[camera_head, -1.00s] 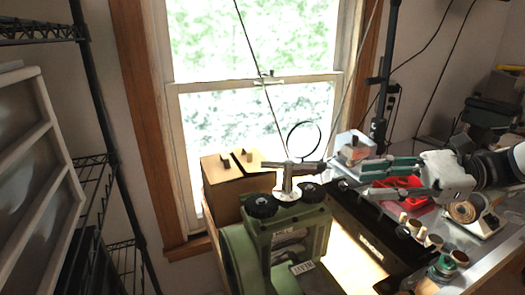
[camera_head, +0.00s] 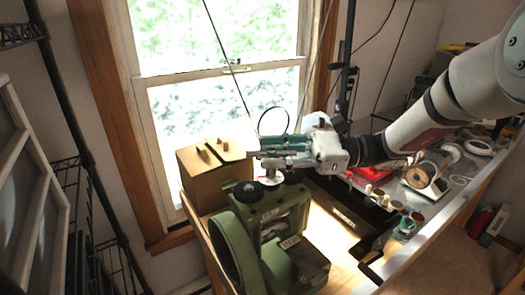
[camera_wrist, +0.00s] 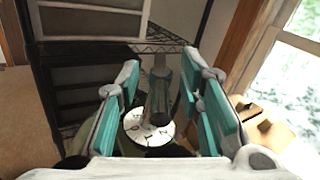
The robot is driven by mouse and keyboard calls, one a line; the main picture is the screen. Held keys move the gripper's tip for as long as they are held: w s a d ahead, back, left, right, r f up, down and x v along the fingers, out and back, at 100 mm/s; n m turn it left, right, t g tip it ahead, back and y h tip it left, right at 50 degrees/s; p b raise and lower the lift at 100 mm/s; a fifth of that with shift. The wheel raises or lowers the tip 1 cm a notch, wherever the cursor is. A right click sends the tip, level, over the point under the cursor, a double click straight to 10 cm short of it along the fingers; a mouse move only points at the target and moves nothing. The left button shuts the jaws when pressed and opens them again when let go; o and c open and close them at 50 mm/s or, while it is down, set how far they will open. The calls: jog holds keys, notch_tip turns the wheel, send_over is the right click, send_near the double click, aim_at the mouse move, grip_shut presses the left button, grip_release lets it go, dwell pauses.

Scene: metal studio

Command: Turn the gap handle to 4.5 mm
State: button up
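The green rolling machine (camera_head: 270,208) stands below my gripper. Its metal gap handle rises from the top over a white dial (camera_head: 272,181). In the wrist view the handle (camera_wrist: 157,95) stands between my fingers, above the dial (camera_wrist: 140,130) with dark markings. I cannot read the setting. My gripper (camera_head: 259,150) is level with the handle and reaches in from the right, covering part of it. In the wrist view my gripper (camera_wrist: 160,70) is open, with teal pads on both sides of the handle and visible gaps. Contact cannot be told.
A cardboard box (camera_head: 215,178) stands behind the machine by the window. A workbench at right holds a red tray (camera_head: 371,174), several small pots and a tape roll (camera_head: 428,172). A wire shelf (camera_head: 75,200) is at far left.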

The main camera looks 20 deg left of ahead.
jog(key=shift+x, duration=1.05)
grip_shut()
jog(key=shift+n+g, duration=0.3)
jog(key=shift+g, duration=0.1)
jog(key=n+g+h+b, duration=0.2)
jog(key=g+b, duration=0.1)
jog(key=shift+d+f, duration=0.1)
jog(key=shift+f, duration=0.05)
jog(key=shift+s+d+n+g+h+b, duration=0.1)
jog(key=shift+s+n+g+h+b, duration=0.1)
jog(key=shift+n+g+h+b, duration=1.3)
jog(key=shift+g, duration=0.5)
jog(key=shift+s, duration=0.1)
